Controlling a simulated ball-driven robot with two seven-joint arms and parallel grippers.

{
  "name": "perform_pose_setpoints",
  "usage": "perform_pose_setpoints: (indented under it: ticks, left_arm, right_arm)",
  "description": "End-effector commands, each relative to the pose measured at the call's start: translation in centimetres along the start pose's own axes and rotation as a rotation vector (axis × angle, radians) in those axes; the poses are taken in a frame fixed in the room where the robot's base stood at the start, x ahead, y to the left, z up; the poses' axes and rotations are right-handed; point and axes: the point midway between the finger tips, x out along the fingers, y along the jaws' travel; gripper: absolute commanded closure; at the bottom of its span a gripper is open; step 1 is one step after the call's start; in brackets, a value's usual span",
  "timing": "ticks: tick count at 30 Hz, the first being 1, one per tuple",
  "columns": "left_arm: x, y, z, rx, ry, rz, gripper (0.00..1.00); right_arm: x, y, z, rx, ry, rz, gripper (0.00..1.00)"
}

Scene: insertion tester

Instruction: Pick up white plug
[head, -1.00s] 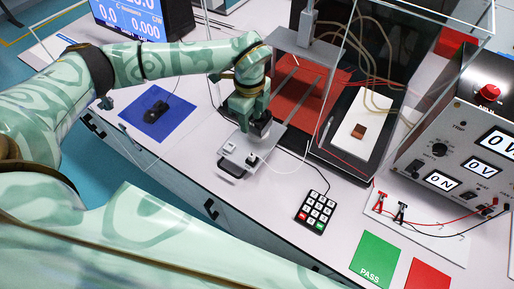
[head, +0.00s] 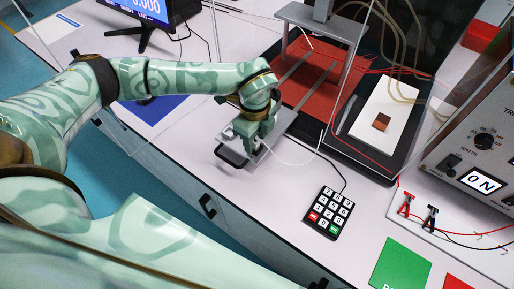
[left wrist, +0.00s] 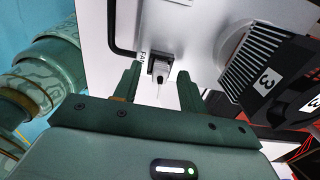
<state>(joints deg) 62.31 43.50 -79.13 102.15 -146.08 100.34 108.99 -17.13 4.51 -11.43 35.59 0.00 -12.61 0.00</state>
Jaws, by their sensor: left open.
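My left gripper (head: 252,140) is low over a light grey plate with a black handle (head: 232,157). In the left wrist view its two green fingers (left wrist: 158,88) are open, one on each side of a small whitish plug (left wrist: 158,68) with a dark end. The plug sits against the plate (left wrist: 185,30), and a thin pale cable hangs from it. Gaps show between the fingers and the plug. In the head view the gripper hides the plug; a white cable (head: 290,163) curves out beside it. My right gripper is not in view.
A black finned block marked 3 (left wrist: 270,75) is close to the right finger. A keypad (head: 328,212) and a green card (head: 400,264) lie to the right. A clear-walled rig with a red bed (head: 303,75) stands behind. A blue mat (head: 152,112) lies left.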

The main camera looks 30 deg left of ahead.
Motion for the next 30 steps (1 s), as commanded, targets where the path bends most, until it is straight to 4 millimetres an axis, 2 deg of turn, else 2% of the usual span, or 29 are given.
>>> perform_pose_setpoints:
  ticks: [1,8,12,13,23,30]
  left_arm:
    - [1.0,0.0,0.0,0.001,0.0,0.002,0.58]
    - [0.6,0.0,0.0,0.0,0.0,-0.001,0.58]
    - [0.6,0.0,0.0,0.0,0.0,-0.001,0.97]
    - [0.6,0.0,0.0,0.0,0.0,-0.001,1.0]
    - [0.5,0.0,0.0,0.001,0.0,-0.001,1.0]
    - [-1.7,-0.1,0.0,-0.001,0.0,-0.004,1.0]
  right_arm:
    - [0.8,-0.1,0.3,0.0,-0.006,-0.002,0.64]
    - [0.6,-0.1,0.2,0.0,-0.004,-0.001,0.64]
    - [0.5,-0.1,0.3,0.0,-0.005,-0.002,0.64]
    - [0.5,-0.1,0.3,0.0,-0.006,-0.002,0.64]
    - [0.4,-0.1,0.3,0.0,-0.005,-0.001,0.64]
    - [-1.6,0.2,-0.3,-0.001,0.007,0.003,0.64]
